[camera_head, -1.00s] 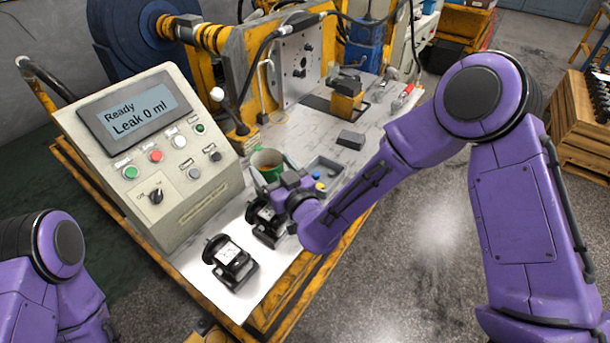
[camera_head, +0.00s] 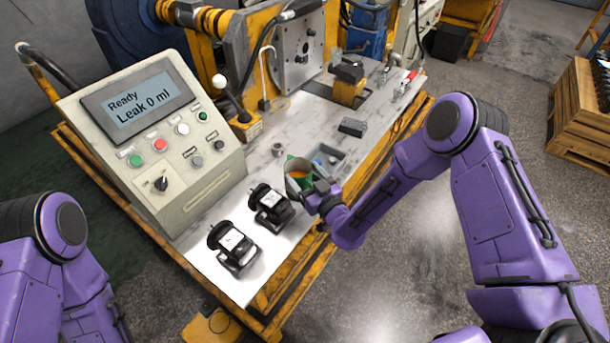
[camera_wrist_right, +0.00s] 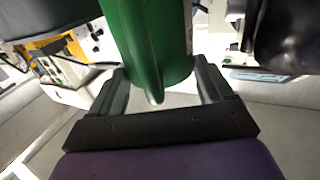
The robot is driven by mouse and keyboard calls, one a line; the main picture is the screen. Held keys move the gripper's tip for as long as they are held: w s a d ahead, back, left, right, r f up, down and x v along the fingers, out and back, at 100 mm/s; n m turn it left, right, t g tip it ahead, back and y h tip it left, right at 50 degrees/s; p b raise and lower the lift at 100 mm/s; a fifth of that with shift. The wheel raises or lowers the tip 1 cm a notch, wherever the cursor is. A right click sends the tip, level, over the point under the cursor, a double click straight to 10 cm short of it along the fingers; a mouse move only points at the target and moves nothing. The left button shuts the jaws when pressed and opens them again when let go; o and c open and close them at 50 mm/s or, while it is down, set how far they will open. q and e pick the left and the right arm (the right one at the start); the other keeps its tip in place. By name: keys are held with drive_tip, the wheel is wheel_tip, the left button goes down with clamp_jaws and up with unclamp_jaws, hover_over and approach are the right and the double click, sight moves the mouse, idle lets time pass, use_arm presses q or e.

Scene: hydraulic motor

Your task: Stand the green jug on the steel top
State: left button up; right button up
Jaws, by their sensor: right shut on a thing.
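The green jug (camera_head: 291,184) is above or on the steel top (camera_head: 300,115), at the near edge, with its brownish-orange inside visible from above. My right gripper (camera_head: 312,197) is shut on the jug's near side. In the right wrist view, the jug (camera_wrist_right: 150,45) sits between the two fingers of the right gripper (camera_wrist_right: 160,85). I cannot tell whether the jug's base touches the top. My left arm shows at the lower left, but its gripper is out of view.
Two black motor units (camera_head: 234,248) (camera_head: 270,205) stand left of the jug. A grey tray (camera_head: 338,155) with small parts lies just right of it. A small metal fitting (camera_head: 278,149) is behind. The control box (camera_head: 155,140) reads "Ready, Leak 0 ml".

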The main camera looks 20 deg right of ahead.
drive_tip(key=shift+f+b, duration=0.2)
drive_tip(key=shift+b, duration=0.1)
drive_tip(key=o, duration=1.7)
drive_tip(key=shift+r+p, duration=0.35)
drive_tip(key=shift+p, duration=0.05)
drive_tip(key=b+v, duration=0.3)
drive_tip(key=v, duration=0.9)
drive_tip(key=s+d+f+m+g+h, duration=0.35)
drive_tip(key=s+f, duration=0.25)
drive_tip(key=f, duration=0.2)
drive_tip(key=s+d+f+m+g+h, duration=0.2)
drive_tip(key=s+f+g, duration=0.3)
drive_tip(key=s+f, duration=0.3)
drive_tip(key=s+d+f+m+g+h, duration=0.1)
drive_tip(key=s+d+g, duration=0.1)
drive_tip(key=s, duration=0.1)
drive_tip(key=s+d+f+m+g+h, duration=0.1)
drive_tip(key=s+d+f+m, duration=0.1)
drive_tip(key=s, duration=0.2)
drive_tip(key=s+d+f+m+g+h, duration=0.1)
drive_tip(key=s+f+g, duration=0.1)
drive_tip(key=s, duration=0.1)
drive_tip(key=shift+s+d+m+g, duration=0.25)
drive_tip(key=shift+d+g, duration=0.1)
drive_tip(key=shift+d, duration=0.05)
